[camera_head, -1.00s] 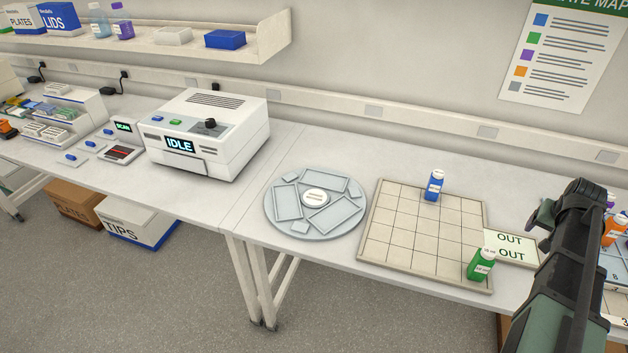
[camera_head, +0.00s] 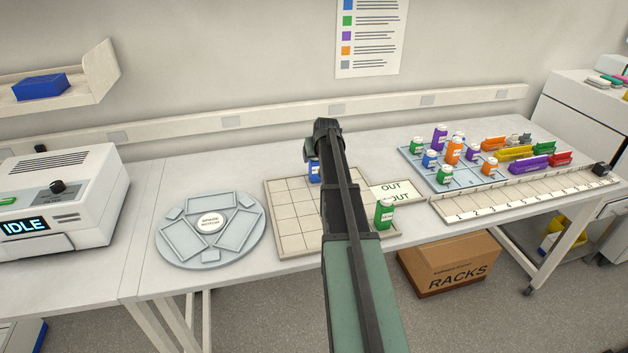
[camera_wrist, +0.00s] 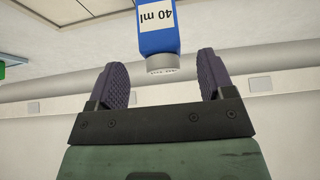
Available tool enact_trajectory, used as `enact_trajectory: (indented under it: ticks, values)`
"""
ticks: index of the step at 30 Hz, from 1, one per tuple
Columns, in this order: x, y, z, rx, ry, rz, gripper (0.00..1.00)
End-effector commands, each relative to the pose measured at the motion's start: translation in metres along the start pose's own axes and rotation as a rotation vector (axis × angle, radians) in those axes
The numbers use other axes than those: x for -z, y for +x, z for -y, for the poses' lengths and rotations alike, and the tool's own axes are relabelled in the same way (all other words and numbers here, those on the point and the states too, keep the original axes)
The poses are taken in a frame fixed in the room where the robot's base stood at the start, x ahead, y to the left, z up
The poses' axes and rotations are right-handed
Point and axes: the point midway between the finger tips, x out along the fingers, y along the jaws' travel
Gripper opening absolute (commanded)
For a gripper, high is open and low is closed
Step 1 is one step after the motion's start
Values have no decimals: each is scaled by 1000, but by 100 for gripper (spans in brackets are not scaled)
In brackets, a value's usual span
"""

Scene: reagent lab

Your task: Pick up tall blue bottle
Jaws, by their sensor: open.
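A blue bottle (camera_head: 314,172) with a white cap and white label stands on the grid mat (camera_head: 285,222), partly hidden behind my arm in the head view. In the wrist view the blue bottle (camera_wrist: 158,28) appears upside down, its label reading "40 ml", its cap lying in line with the gap between my fingers. My gripper (camera_wrist: 162,64) is open and empty, with a clear gap on each side of the cap. In the head view the fingers are hidden at the end of my arm.
A green bottle (camera_head: 384,212) stands at the mat's right edge, close to my arm. An OUT card (camera_head: 396,190) lies behind it. A round grey tray (camera_head: 177,246) is left of the mat. A blue rack (camera_head: 412,152) with several bottles stands to the right.

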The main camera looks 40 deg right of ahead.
Motion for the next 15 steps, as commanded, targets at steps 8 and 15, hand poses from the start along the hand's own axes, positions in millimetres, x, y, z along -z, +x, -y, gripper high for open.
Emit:
enact_trajectory:
  ticks: [8,15]
  values:
    - [-4,40,-2,0,0,0,75]
    - [-1,50,-1,0,1,0,75]
